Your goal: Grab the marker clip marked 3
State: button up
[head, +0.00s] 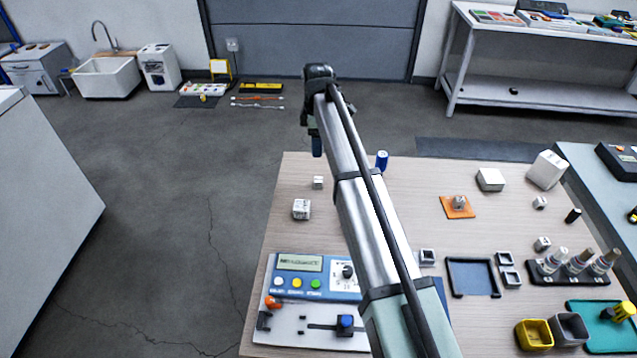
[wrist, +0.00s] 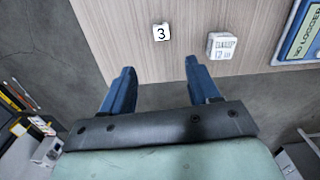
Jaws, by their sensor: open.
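The marker clip marked 3 (wrist: 161,32) is a small white block with a black 3 on its face. It lies on the wood-grain table near its edge, ahead of my fingertips in the wrist view. In the head view a small white block (head: 318,182) near the table's far left corner appears to be it; its number is too small to read there. My gripper (wrist: 161,66) has two blue fingers spread apart with nothing between them.
A larger white labelled block (wrist: 221,45) lies beside the clip and also shows in the head view (head: 301,209). A blue data logger panel (head: 315,277) is nearer the front. A blue cylinder (head: 382,160) stands right of my arm.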

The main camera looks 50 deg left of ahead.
send_over(319, 179)
jog(key=f, duration=0.8)
jog(key=shift+s+a+f, duration=0.1)
jog(key=shift+s+a, duration=0.15)
jog(key=shift+w+d+f, duration=0.1)
jog(key=shift+d+f, duration=0.05)
jog(key=shift+f, duration=1.25)
jog(key=shift+w+d+f, duration=0.1)
jog(key=shift+f, duration=1.3)
jog(key=c, duration=1.1)
